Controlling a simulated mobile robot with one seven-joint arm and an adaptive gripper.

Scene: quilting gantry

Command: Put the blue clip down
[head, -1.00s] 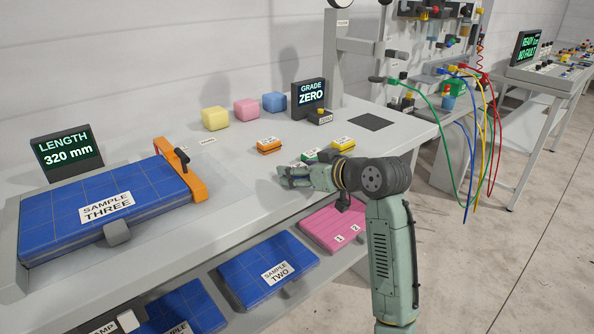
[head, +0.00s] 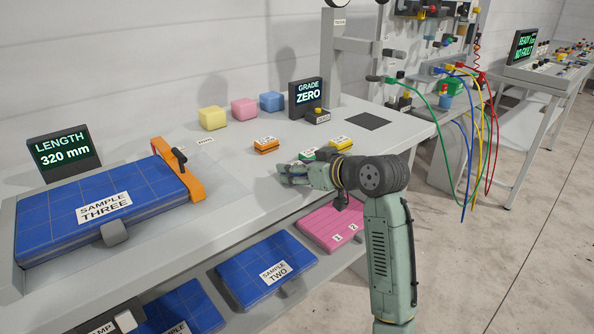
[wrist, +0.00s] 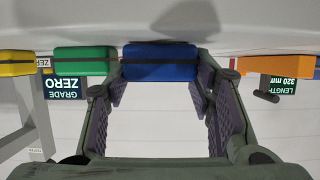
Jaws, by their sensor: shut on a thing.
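The blue clip (wrist: 160,63) is a blue block with a dark band, between my gripper's fingertips in the upside-down wrist view. My gripper (wrist: 160,80) is shut on it. In the head view my gripper (head: 283,172) is low over the grey-white bench, left of the green clip. The blue clip cannot be made out there. From these frames I cannot tell whether it touches the bench.
The green clip (head: 308,154), yellow clip (head: 341,142) and orange clip (head: 266,144) lie nearby. The bench (head: 240,185) is bare left of my gripper. Sample three (head: 70,222) with an orange clamp (head: 187,172) stands further left. A dark square (head: 367,121) marks the right.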

